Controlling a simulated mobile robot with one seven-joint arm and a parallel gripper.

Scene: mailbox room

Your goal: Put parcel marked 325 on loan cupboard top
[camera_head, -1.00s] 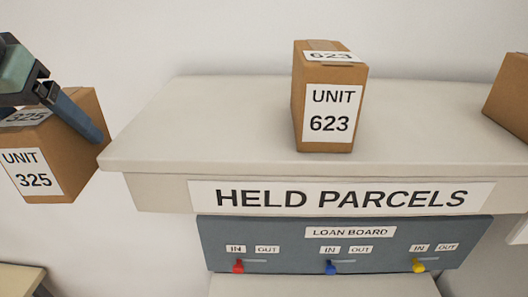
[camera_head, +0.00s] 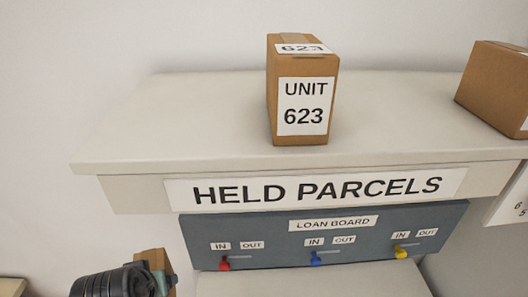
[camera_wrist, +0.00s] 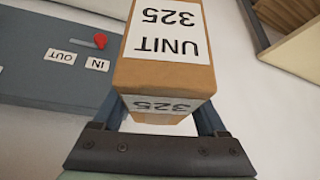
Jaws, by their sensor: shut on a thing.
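The parcel marked 325 is a brown box (camera_wrist: 165,76) with white "UNIT 325" labels, seen upside down in the wrist view. My gripper (camera_wrist: 165,118) is shut on it, a finger on each side. In the head view only a small part of the parcel (camera_head: 153,260) shows at the bottom left, behind my dark wrist. It is below the held parcels shelf and left of the loan board. My fingers are hidden in that view. A pale surface (camera_head: 310,282) shows under the loan board; I cannot tell if it is the loan cupboard top.
The held parcels shelf (camera_head: 190,110) carries parcel 623 (camera_head: 302,105) and another brown parcel (camera_head: 490,85) at right. The loan board (camera_head: 330,235) has red, blue and yellow pegs. The wrist view shows the red peg (camera_wrist: 100,40) close left of the parcel and pale slanted panels (camera_wrist: 290,40) at upper right.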

